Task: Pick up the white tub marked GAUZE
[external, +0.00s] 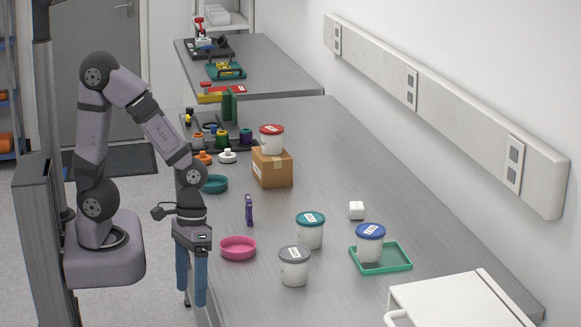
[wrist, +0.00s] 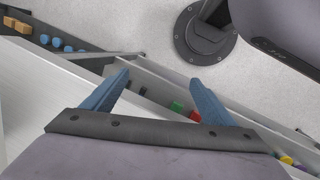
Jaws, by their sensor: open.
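Several white tubs with labels stand in the external view, and the lettering is too small for me to tell which reads GAUZE. One tub with a red lid (external: 271,139) stands on a cardboard box (external: 272,169). A tub with a teal lid (external: 310,231) and a tub with a grey lid (external: 294,267) stand on the bench. A tub with a blue lid (external: 370,243) stands in a green tray (external: 396,268). My gripper (external: 191,300) points down at the bench's left edge, left of the tubs. Its blue fingers are apart and empty in the wrist view (wrist: 160,80), which shows no tub.
A pink dish (external: 238,247) lies between my gripper and the tubs. A purple upright item (external: 249,210), a teal dish (external: 214,184) and a white cube (external: 356,210) are on the bench (external: 330,160). A white cabinet (external: 455,305) is at front right.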

